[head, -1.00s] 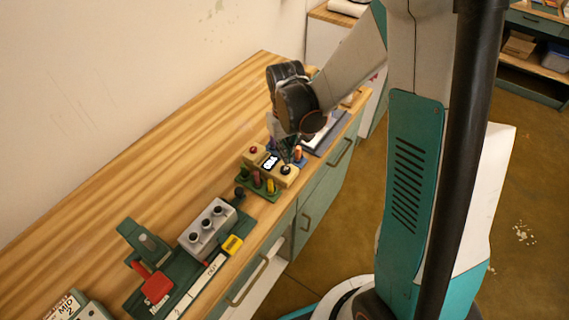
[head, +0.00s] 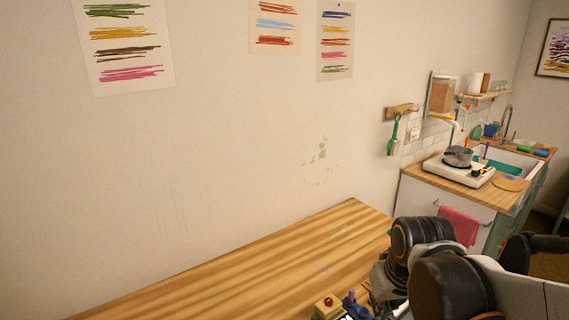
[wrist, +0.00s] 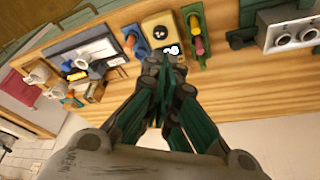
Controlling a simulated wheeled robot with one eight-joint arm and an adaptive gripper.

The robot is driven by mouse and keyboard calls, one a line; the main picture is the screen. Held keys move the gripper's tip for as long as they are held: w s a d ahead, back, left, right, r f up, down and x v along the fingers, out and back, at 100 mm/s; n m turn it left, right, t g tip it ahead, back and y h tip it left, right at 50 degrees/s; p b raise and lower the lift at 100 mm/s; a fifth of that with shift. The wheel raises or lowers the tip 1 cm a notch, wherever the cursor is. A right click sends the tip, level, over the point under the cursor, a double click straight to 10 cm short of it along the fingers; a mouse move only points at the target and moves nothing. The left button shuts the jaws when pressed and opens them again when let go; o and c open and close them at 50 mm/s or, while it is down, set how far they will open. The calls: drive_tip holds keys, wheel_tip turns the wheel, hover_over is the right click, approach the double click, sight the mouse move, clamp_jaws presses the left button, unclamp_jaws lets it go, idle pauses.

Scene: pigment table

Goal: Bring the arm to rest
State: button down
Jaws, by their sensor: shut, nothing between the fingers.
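My gripper (wrist: 160,90) is shut and empty in the wrist view, its dark green fingers together in the middle. It points at the wooden table (wrist: 240,104), near the edge, and does not appear to touch anything. Just beyond the fingertips is a yellow box (wrist: 157,25) with a small lit display. In the head view my black arm joints fill the lower right, and the gripper itself is hidden or out of frame there.
A grey unit (wrist: 290,25) is at the right. The table's back part (head: 300,250) is bare.

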drive_tip(key=s+r+t+b, duration=0.1)
drive_tip(key=s+r+t, duration=0.2)
drive_tip(key=s, duration=0.5)
drive_tip(key=shift+s+r+m+t+b, duration=0.15)
drive_tip(key=shift+s+m+t+b, duration=0.15)
drive_tip(key=shift+b, duration=0.1)
idle(0.5)
